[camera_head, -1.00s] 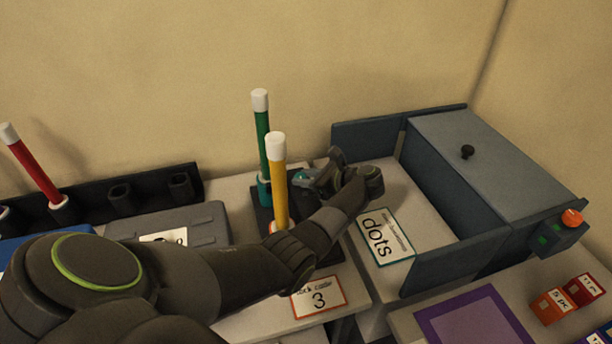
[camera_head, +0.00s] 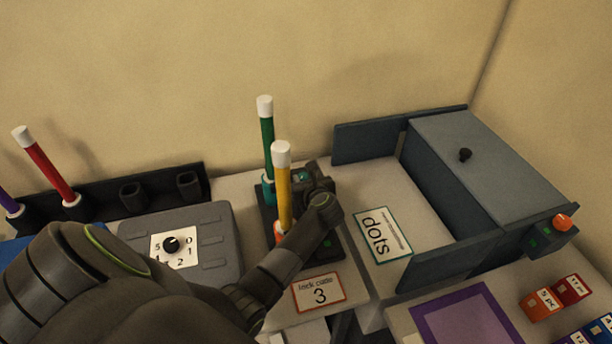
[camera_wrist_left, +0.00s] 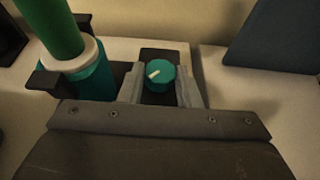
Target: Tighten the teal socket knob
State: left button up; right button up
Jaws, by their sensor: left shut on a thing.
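The teal socket knob (camera_wrist_left: 160,75) is a small round cap with a pale pointer line, pointing to the lower left in the left wrist view. In the head view the knob (camera_head: 302,176) shows just behind my left gripper (camera_head: 308,180). In the left wrist view my left gripper (camera_wrist_left: 161,88) has one finger on each side of the knob and is shut on it. Beside it stands a green stick with a white tip (camera_head: 267,140) in a teal socket (camera_wrist_left: 92,78). A yellow stick (camera_head: 283,190) stands in an orange socket in front. My right gripper is not in view.
A grey dial box (camera_head: 215,240) and a dark rack (camera_head: 155,190) with a red stick (camera_head: 45,165) are at left.

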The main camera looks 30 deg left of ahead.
pick_arm(q)
jog(key=shift+m+h, duration=0.3)
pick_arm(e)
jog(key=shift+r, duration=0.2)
pick_arm(q)
jog(key=o, duration=1)
jog(key=shift+c, duration=0.2)
jog(key=shift+d, duration=0.1)
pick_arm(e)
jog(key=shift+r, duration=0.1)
